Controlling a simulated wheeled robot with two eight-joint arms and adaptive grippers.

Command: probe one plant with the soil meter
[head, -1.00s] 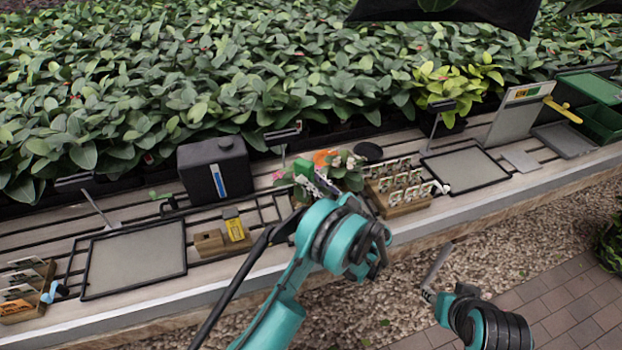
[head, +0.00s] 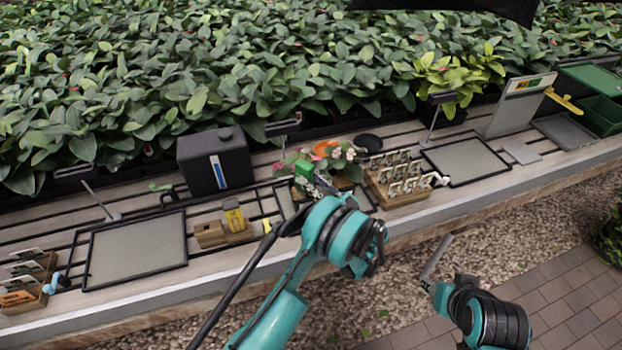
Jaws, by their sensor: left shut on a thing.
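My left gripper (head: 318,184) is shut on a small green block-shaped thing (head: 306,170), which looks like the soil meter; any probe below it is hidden. It is held at the small flowering plants (head: 346,168), with pink and white blooms, near the bench's front edge. I cannot tell whether it touches the plants or their soil. My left arm hides part of them. My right gripper (head: 436,258) is low on the right, in front of the bench and away from the plants; its jaws are not clear.
A wooden block holds a yellow item (head: 234,218). A black box (head: 215,162) stands behind it. A wooden tag rack (head: 398,196) is close right of the plants. Grey trays lie left (head: 136,252) and right (head: 466,162). Dense foliage fills the back.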

